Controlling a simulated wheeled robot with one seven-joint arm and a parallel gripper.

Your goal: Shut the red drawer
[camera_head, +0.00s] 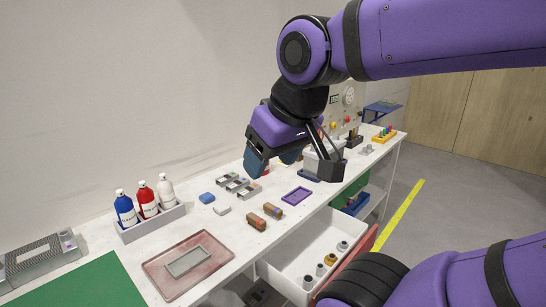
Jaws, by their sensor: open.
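The red drawer (352,262) is pulled out from under the right side of the white workbench, at lower centre. Its red front shows as a slanted strip, and its near end is hidden behind my own arm. Its white inside (293,258) is open to view and holds several small round parts (331,259). My gripper (294,167) is open and empty, above the workbench and beyond the drawer. It is apart from the drawer front.
The workbench (225,238) carries brown blocks (265,217), a purple frame (297,195), a bottle rack (153,224) and a reddish tray (188,266). A green drawer (347,192) is farther along. Floor right of the red drawer is clear, with a yellow line (399,215).

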